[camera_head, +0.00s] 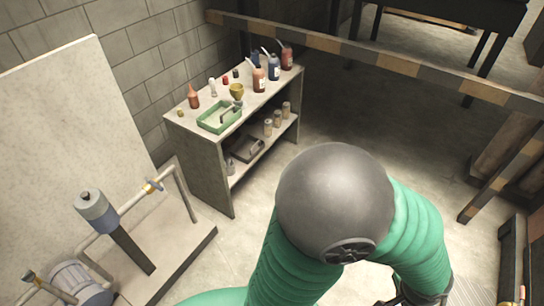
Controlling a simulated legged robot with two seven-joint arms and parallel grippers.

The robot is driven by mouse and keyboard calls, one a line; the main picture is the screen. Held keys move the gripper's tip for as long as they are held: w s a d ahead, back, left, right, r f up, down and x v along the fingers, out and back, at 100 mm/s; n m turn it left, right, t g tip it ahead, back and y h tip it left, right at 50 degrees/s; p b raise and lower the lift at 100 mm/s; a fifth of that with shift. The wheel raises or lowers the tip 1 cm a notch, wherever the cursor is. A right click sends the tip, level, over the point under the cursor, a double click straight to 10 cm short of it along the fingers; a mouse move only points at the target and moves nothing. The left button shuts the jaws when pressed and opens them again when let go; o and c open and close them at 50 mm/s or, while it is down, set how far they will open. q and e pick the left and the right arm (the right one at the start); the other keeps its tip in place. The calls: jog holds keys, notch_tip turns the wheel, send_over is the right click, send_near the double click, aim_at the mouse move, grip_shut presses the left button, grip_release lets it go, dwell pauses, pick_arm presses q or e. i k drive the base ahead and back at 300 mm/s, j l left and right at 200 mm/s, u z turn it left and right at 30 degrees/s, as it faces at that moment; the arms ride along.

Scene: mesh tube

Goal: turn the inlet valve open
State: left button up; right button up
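Another valve-like fitting (30,277) shows at the bottom left corner, partly cut off. I cannot tell which is the inlet valve. My green arm, with a large grey ball joint, fills the lower middle and appears to come in from the left. Dark parts at its far end, seemingly my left gripper (424,293), are cut by the bottom edge, well right of both fittings. The fingers are not clear. My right gripper is not in view.
A grey shelf unit (203,150) holds bottles, a green tray (219,117) and jars. A pale panel (70,130) leans near the wall. A striped beam (350,50) crosses the back. Open floor (375,130) lies behind my arm.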

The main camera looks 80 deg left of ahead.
aim_at(155, 185)
jog(key=u, duration=2.9)
jog(key=i+j+u, duration=0.7)
jog(key=i+u, duration=0.15)
jog(key=i, duration=0.1)
